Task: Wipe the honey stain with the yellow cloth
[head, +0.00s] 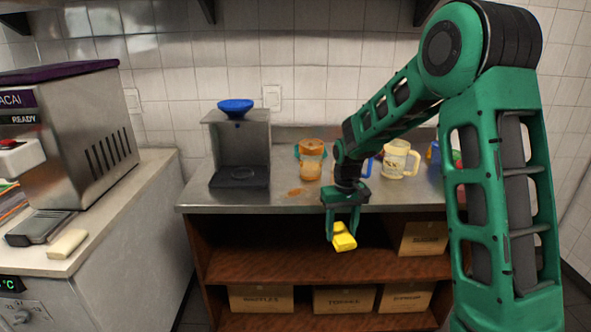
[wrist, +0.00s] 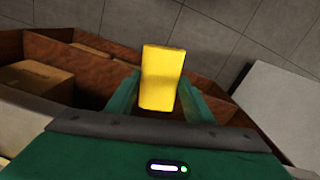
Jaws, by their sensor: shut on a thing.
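The yellow cloth (head: 343,237) is a small folded block, held between the fingers of my gripper (head: 342,226). It hangs in front of the counter's front edge, below the top. The wrist view also shows the cloth (wrist: 161,78) between my green gripper fingers (wrist: 162,98). A brown-orange honey stain (head: 296,191) lies on the steel counter top, left of my gripper and in front of a jar. The cloth is apart from the stain.
The steel counter (head: 230,197) holds a jar of amber contents (head: 311,160), a pale pitcher (head: 400,160) and a metal dispenser with a blue bowl (head: 235,107). Below are wooden shelves with cardboard boxes (head: 262,298). A side counter with a machine (head: 75,130) stands left.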

